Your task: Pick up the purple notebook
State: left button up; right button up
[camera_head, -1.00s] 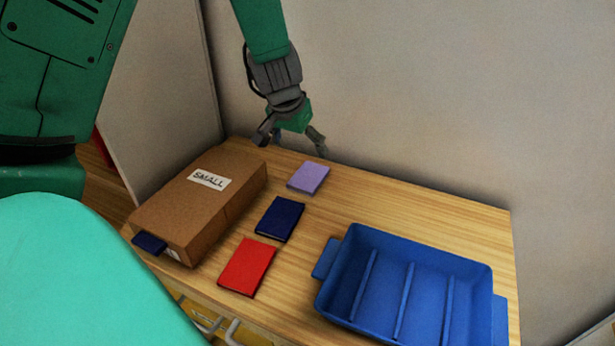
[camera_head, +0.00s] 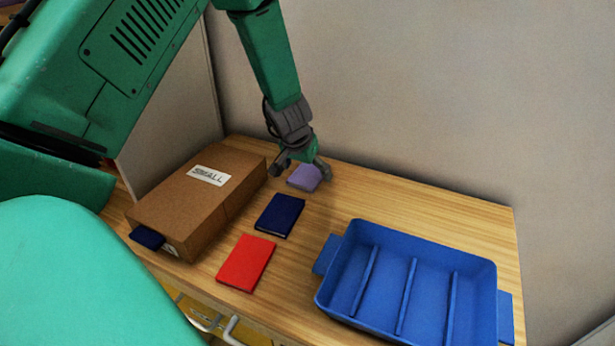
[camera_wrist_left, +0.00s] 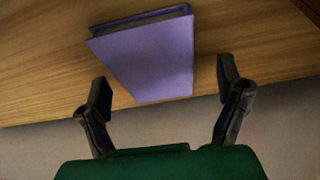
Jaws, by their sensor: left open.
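The purple notebook (camera_head: 304,179) lies flat on the wooden table near its back edge, partly covered by my left gripper in the head view. My left gripper (camera_head: 300,171) is open and empty, its fingers just above the notebook. In the left wrist view the notebook (camera_wrist_left: 148,58) lies ahead of the open fingers (camera_wrist_left: 167,98), its near end reaching between the fingertips. I cannot tell whether they touch it. My right gripper is not in view.
A cardboard box (camera_head: 198,199) labelled SMALL stands left of the notebook. A dark blue notebook (camera_head: 279,215) and a red notebook (camera_head: 246,262) lie in front. A blue divided tray (camera_head: 385,319) stands at the right. A wall rises behind the table.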

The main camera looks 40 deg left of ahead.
aim_at(309, 173)
pick_arm(q)
jog(key=shift+w+d+f, duration=0.15)
jog(key=shift+w+d, duration=0.05)
jog(key=shift+d, duration=0.1)
jog(key=shift+d+r, duration=0.2)
jog(key=shift+d, duration=0.15)
jog(key=shift+s, duration=0.1)
jog(key=shift+c, duration=1.2)
jog(key=shift+a, duration=0.1)
jog(key=c, duration=0.6)
jog(key=shift+a+f, duration=0.1)
jog(key=shift+a, duration=0.1)
jog(key=c, duration=0.5)
jog(key=shift+o, duration=0.2)
jog(key=shift+s+a+f, duration=0.1)
jog(key=shift+a, duration=0.15)
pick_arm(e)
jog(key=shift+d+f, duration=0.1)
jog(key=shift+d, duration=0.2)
pick_arm(q)
notch_tip(309, 173, up, 10)
jog(key=p, duration=0.2)
jog(key=shift+d, duration=0.15)
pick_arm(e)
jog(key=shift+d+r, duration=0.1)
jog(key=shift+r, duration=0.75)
pick_arm(q)
jog(key=shift+d, duration=0.1)
